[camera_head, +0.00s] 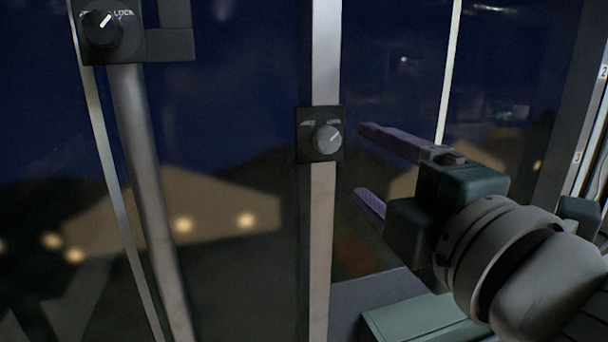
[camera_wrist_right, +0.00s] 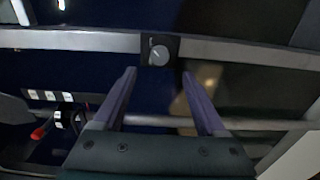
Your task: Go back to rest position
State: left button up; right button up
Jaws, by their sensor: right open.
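My right gripper (camera_head: 366,166) comes in from the right in the head view. Its two purple fingers are spread apart with nothing between them. They point left toward a black lock box with a round grey knob (camera_head: 327,139) on a metal post. A gap shows between the fingertips and the knob. In the right wrist view my open fingers (camera_wrist_right: 163,100) point at the same knob (camera_wrist_right: 159,54), which appears beyond and between the tips. My left gripper is in neither view.
Another lock knob (camera_head: 101,29) sits on a second post at the upper left. Dark glass panels (camera_head: 230,110) stand between the metal posts. A greenish box (camera_head: 415,318) lies below my right arm. In the wrist view, a red-ended lever (camera_wrist_right: 38,133) shows at the left.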

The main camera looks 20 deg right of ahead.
jog(key=shift+s, duration=0.4)
jog(key=s+d+f+m+g+h, duration=0.1)
jog(key=s+d+f+m+g, duration=0.1)
jog(key=s+f+m+g, duration=0.4)
jog(key=s+d+f+m+g+h, duration=0.1)
jog(key=s+d+f+m+g, duration=0.25)
jog(key=s+f+m, duration=0.35)
jog(key=s+a+f+m+g+y, duration=0.25)
jog(key=s+f+g, duration=0.2)
jog(key=s, duration=0.45)
notch_tip(320, 180, up, 30)
jog(key=p, duration=2.9)
jog(key=shift+a+m+h+p, duration=0.2)
jog(key=shift+m+h+p, duration=0.15)
jog(key=shift+h, duration=0.1)
